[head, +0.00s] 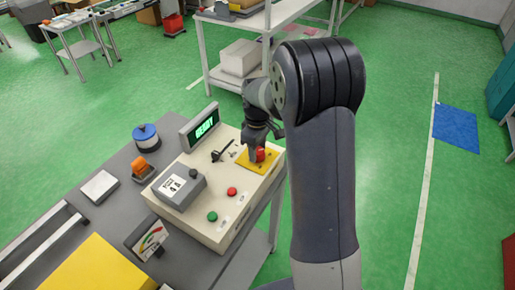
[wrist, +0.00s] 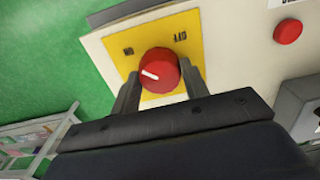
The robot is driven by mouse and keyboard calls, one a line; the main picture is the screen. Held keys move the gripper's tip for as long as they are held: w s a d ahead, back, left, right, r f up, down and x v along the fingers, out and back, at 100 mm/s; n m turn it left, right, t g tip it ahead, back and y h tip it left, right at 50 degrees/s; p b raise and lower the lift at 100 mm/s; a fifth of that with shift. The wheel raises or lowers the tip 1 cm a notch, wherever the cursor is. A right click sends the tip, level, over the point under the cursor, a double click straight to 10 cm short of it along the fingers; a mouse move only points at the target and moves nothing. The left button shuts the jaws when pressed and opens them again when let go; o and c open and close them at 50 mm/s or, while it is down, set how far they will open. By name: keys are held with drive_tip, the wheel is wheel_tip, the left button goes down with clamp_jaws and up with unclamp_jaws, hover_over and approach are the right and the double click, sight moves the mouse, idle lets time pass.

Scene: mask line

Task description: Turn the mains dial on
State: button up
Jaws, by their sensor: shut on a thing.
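The mains dial is a red round knob (wrist: 159,69) with a white pointer line, on a yellow plate (wrist: 128,38). In the wrist view the pointer aims left, on the side of the small ON-like label and away from the OFF label at upper right. My gripper (wrist: 160,74) is shut on the knob, one finger on each side. In the head view my gripper (head: 258,143) reaches down onto the red knob (head: 260,155), at the right end of the cream control box (head: 205,218). The fingers partly hide the knob there.
The box carries a display (head: 199,127) reading READY, a black lever (head: 222,151), a red button (head: 232,191), a green button (head: 212,216) and a grey meter box (head: 180,187). A blue-topped round part (head: 146,136) and an orange-topped block (head: 146,166) stand left on the grey bench.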

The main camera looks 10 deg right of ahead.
drive_tip(key=o, duration=1)
drive_tip(key=shift+r, duration=0.1)
wheel_tip(320, 180, up, 11)
drive_tip(key=shift+f, duration=0.2)
wheel_tip(320, 180, down, 11)
drive_tip(key=shift+r, duration=0.1)
idle(0.5)
